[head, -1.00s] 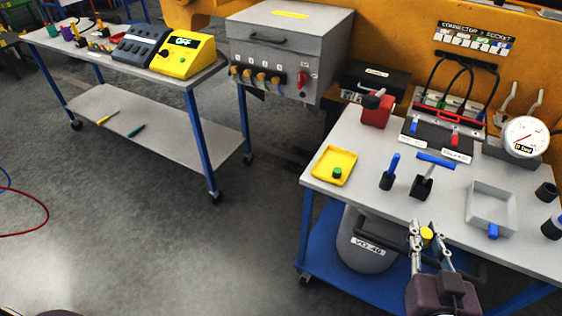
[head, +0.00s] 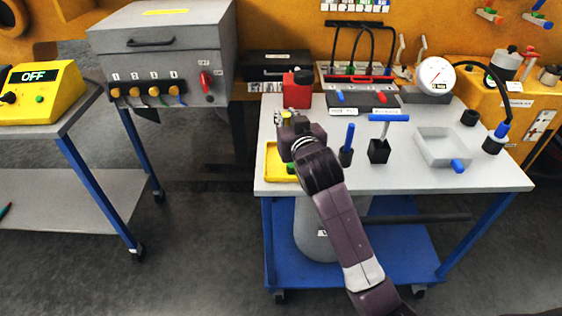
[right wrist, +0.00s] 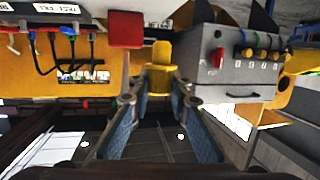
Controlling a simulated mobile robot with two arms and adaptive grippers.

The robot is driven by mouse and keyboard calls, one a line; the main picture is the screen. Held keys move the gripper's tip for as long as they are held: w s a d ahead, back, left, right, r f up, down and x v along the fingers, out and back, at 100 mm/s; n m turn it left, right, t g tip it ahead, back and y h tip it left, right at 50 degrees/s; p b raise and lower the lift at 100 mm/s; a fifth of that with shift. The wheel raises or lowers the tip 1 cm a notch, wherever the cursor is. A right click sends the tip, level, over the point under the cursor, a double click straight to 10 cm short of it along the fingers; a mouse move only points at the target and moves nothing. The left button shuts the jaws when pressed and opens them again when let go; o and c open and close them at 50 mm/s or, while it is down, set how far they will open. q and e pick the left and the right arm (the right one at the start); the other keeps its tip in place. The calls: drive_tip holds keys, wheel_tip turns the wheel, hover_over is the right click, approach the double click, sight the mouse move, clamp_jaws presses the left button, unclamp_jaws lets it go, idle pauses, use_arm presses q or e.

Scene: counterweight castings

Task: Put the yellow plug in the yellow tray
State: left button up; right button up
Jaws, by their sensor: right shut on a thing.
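My right gripper (head: 284,119) is shut on the yellow plug (right wrist: 160,68), which sits between the fingertips in the right wrist view. In the head view the plug shows only as a small yellow bit (head: 287,116) at the fingers. The yellow tray (head: 269,166) lies on the left end of the right-hand cart top, partly hidden behind my right gripper and wrist. A green plug (head: 292,166) shows in the tray. The gripper appears above the tray's far side; the exact height is hard to tell. My left gripper is not in view.
A blue-handled tool (head: 348,140), a blue T-handle in a black block (head: 379,151) and a grey tray (head: 421,150) stand to the right. The cart's left edge is close to the yellow tray.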

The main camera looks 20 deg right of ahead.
drive_tip(key=shift+x, duration=0.9)
wheel_tip(320, 180, down, 8)
drive_tip(key=shift+s+b, duration=0.15)
drive_tip(key=shift+b, duration=0.2)
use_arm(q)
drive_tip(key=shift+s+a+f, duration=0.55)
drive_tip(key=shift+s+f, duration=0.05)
use_arm(e)
drive_tip(key=shift+f, duration=0.4)
drive_tip(key=o, duration=0.3)
drive_tip(key=shift+f, duration=0.15)
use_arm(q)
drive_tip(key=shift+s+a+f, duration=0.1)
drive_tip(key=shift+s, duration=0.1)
use_arm(e)
drive_tip(key=o, duration=0.5)
drive_tip(key=shift+c, duration=0.2)
